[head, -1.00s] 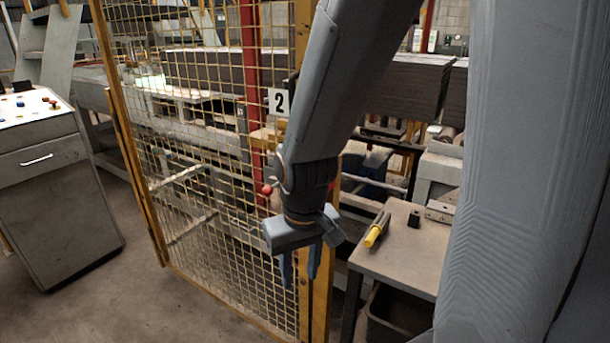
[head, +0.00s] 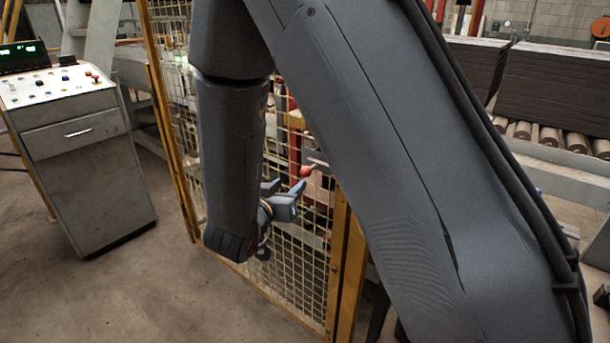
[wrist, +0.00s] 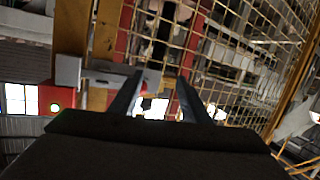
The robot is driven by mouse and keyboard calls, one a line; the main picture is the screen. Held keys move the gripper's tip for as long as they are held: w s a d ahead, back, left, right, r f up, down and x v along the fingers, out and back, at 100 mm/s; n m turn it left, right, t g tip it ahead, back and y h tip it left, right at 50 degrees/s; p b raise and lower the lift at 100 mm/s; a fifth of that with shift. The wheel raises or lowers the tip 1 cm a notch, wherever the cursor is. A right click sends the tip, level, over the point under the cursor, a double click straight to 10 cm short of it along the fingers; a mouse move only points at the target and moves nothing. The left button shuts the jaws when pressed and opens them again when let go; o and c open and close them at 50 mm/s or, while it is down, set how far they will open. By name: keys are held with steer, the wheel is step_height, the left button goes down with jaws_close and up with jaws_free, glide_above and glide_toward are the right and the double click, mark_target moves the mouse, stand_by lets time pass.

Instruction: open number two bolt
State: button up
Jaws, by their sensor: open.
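The bolt's red ball knob (head: 306,171) shows in the head view, on the mesh gate (head: 313,255) near its yellow post. My gripper (head: 287,188) is open, beside and slightly below the knob, its fingers pointing towards the gate. In the head view they look apart from the knob. In the wrist view, the two fingers (wrist: 160,82) straddle the end of a grey bar (wrist: 110,78), which seems to be part of the bolt. Whether they touch it I cannot tell. The number 2 plate is hidden behind my arm.
A grey control console (head: 80,150) with buttons stands at the left. Open concrete floor (head: 130,285) is in front of the console and gate. My arm covers much of the middle.

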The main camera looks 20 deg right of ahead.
mark_target(303, 175)
steer(key=s+r+h, duration=0.2)
steer(key=h, duration=0.1)
steer(key=shift+s+d+m+h, duration=0.15)
steer(key=shift+s+m+h, duration=0.15)
steer(key=shift+s+m, duration=0.1)
steer(key=shift+w+d, duration=0.15)
steer(key=shift+d, duration=0.05)
steer(key=shift+p+x, duration=0.8)
steer(key=shift+x, duration=2.75)
steer(key=shift+r, duration=0.1)
jaws_close()
steer(key=shift+w, duration=0.1)
